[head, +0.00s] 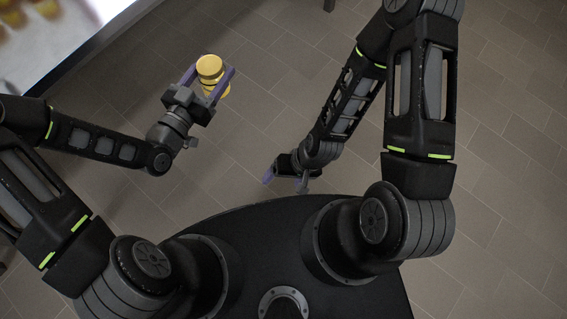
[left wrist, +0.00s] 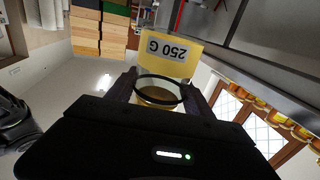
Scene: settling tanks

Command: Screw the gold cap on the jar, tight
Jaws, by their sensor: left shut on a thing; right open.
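My left gripper (head: 211,78) is shut on a round gold-yellow jar (head: 211,80), held in the air above the floor. A round gold top (head: 209,65) shows on it in the head view; I cannot tell whether this is the cap or how tightly it sits. The jar (left wrist: 158,97) also shows between the dark fingers in the left wrist view, with a dark ring around it and amber colour inside. My right gripper (head: 285,178) is open and empty, lower and to the right of the jar.
Several gold-lidded jars (left wrist: 275,118) line the right side. A pale surface (head: 60,35) is at the head view's upper left. Tiled floor (head: 270,75) lies between the grippers.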

